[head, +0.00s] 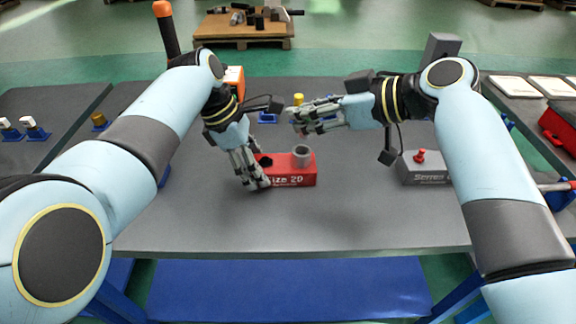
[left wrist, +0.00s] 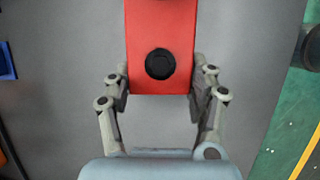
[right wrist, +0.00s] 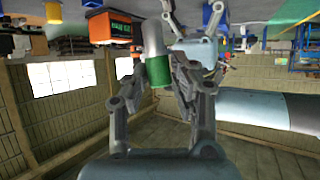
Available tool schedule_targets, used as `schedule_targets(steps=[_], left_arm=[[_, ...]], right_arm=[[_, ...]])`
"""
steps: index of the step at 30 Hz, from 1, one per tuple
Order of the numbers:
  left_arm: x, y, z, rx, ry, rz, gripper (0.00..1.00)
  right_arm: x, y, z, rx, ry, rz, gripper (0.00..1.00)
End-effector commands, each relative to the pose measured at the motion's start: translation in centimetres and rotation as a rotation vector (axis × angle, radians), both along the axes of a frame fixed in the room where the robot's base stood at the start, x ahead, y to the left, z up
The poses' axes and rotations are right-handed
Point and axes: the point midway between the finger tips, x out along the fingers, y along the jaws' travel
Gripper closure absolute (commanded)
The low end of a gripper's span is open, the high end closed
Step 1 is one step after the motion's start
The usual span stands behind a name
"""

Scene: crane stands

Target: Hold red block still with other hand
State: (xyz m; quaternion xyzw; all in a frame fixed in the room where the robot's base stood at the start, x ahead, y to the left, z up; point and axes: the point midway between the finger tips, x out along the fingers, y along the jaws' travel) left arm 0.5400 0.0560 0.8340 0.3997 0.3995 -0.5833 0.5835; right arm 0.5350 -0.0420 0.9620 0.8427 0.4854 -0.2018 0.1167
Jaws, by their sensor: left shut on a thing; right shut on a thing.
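The red block (head: 292,174), with white "Size 20" lettering, lies on the grey table (head: 345,218). My left gripper (head: 256,178) is shut on its left end from above. The left wrist view shows the block (left wrist: 160,25) between the fingers of my left gripper (left wrist: 160,92), with a round black hole in its top. My right gripper (head: 299,123) is above and behind the block. In the right wrist view its fingers (right wrist: 161,88) are shut on a grey cylinder with a green end (right wrist: 154,42).
A grey block with a red knob (head: 420,165) stands to the right. An orange box (head: 234,80) is behind my left arm, and a yellow-topped item (head: 298,99) is behind my right gripper. The front middle of the table is clear.

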Motion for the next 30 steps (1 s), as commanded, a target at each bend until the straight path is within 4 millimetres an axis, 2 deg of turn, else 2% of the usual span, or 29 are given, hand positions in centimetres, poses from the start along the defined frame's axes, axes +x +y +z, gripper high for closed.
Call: schedule_targets(steps=[1,2,8,16,20,30], left_arm=[[-0.2,0.0,-0.2,0.001,0.005,0.0,0.87],[-0.2,0.0,-0.2,0.001,0.005,0.0,0.42],[-0.1,0.0,-0.1,0.0,0.003,0.0,0.16],[0.0,0.0,0.0,-0.001,0.001,0.0,0.16],[0.1,0.4,0.9,-0.001,-0.002,0.002,0.16],[0.1,3.0,7.6,0.0,-0.002,0.002,0.16]], right_arm=[[0.0,0.0,0.0,0.001,-0.001,0.0,1.0],[0.0,0.0,0.0,0.001,-0.001,0.0,1.0],[0.0,0.0,0.0,0.001,-0.001,0.0,1.0],[0.0,0.0,0.0,0.001,-0.001,0.0,1.0],[0.0,0.0,0.0,0.001,-0.001,0.0,1.0],[0.0,0.0,0.0,0.001,-0.001,0.0,1.0]])
